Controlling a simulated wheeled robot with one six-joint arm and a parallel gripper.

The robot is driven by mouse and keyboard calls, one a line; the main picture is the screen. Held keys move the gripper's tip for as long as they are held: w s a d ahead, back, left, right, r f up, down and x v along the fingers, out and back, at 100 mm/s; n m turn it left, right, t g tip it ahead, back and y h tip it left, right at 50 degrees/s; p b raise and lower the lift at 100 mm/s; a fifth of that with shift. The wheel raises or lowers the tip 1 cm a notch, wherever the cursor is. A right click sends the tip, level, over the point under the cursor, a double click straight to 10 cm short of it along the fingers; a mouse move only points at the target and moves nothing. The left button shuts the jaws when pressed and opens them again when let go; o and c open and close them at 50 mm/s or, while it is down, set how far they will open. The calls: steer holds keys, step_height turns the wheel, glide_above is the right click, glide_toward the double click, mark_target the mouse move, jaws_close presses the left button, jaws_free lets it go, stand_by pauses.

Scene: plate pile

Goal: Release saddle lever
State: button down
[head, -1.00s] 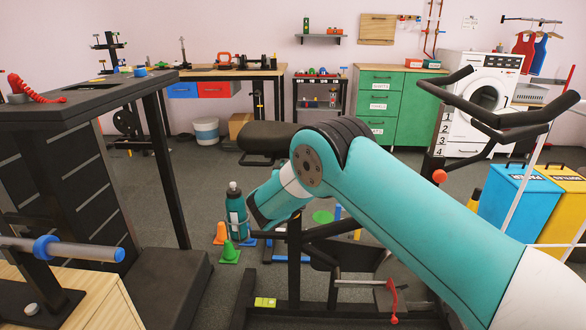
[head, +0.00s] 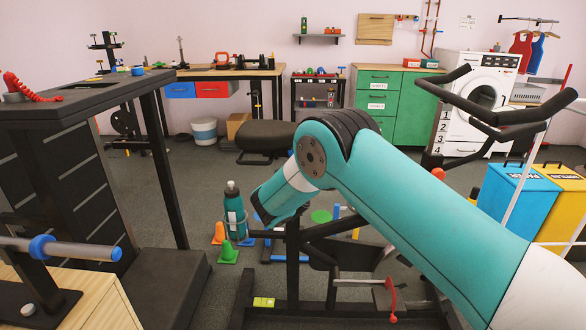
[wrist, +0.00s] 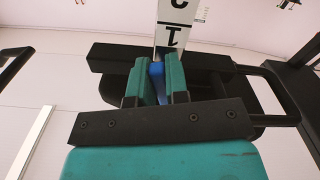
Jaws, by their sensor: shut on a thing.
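In the wrist view, the two teal fingers of my gripper (wrist: 158,84) are shut on a blue piece, which looks like the saddle lever (wrist: 158,70). Only a narrow part of the lever shows between the fingers. A white strip with upside-down numbers (wrist: 172,30) stands just beyond it. In the head view, the black saddle (head: 266,137) of the exercise bike is behind my arm. My fingers and the lever cannot be made out in the head view.
The bike's handlebars (head: 500,115) rise at the right. A teal bottle (head: 234,212) and orange and green cones (head: 228,253) are near my wrist. A black machine frame (head: 165,170) stands at left. Blue and yellow bins (head: 508,195) stand at right.

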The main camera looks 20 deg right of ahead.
steer(key=shift+s+d+r+n+p, duration=0.1)
steer(key=shift+d+r+n+p, duration=0.25)
steer(key=shift+n, duration=0.9)
steer(key=shift+s+d+r+n+p, duration=0.15)
steer(key=shift+d+r+n, duration=0.2)
steer(key=shift+n, duration=0.85)
steer(key=shift+s+d+r+n+p, duration=0.15)
steer(key=shift+d+n, duration=0.3)
steer(key=shift+n, duration=0.8)
steer(key=c, duration=1.1)
jaws_free()
